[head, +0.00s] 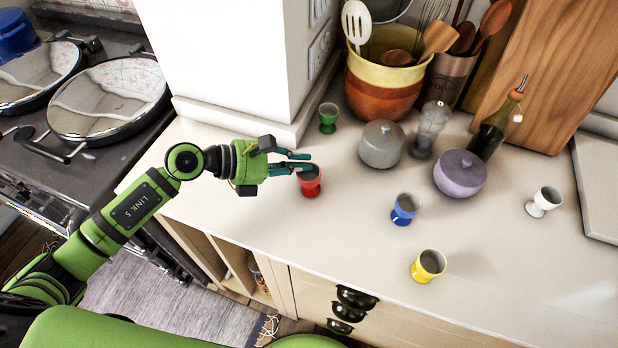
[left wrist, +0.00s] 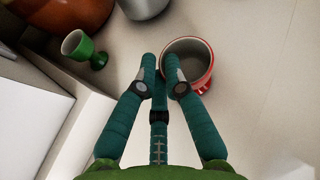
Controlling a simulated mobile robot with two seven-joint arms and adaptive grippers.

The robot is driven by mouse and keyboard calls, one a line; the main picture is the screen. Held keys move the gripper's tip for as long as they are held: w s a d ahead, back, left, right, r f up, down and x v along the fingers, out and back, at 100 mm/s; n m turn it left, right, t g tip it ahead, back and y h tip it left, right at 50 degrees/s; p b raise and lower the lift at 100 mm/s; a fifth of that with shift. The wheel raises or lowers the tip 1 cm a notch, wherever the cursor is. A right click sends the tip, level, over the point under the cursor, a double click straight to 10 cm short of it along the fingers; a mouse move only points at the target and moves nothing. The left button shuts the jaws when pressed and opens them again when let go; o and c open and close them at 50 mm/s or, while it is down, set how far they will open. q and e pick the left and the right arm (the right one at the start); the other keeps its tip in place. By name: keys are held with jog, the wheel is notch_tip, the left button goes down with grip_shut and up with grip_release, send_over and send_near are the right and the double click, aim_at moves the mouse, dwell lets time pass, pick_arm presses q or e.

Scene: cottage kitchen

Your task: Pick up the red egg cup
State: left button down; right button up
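The red egg cup (head: 311,183) stands upright on the pale counter, left of the blue cup; it also shows in the left wrist view (left wrist: 201,68). My left gripper (head: 306,162) is at its far-left rim, fingers pointing right. In the left wrist view the gripper (left wrist: 161,62) has a narrow gap between its fingertips. The left finger is just outside the cup's edge, and the right finger overlaps its opening. I cannot tell whether that finger is inside or above the cup, or touching it. The fingers look partly open, with no grip visible. My right gripper is not in view.
A green egg cup (head: 328,117) stands behind, near the wall corner (head: 240,60). A grey lidded pot (head: 381,146), blue cup (head: 405,209), yellow cup (head: 428,265), purple pot (head: 460,174) and white cup (head: 544,201) stand rightward. The counter front of the red cup is clear.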

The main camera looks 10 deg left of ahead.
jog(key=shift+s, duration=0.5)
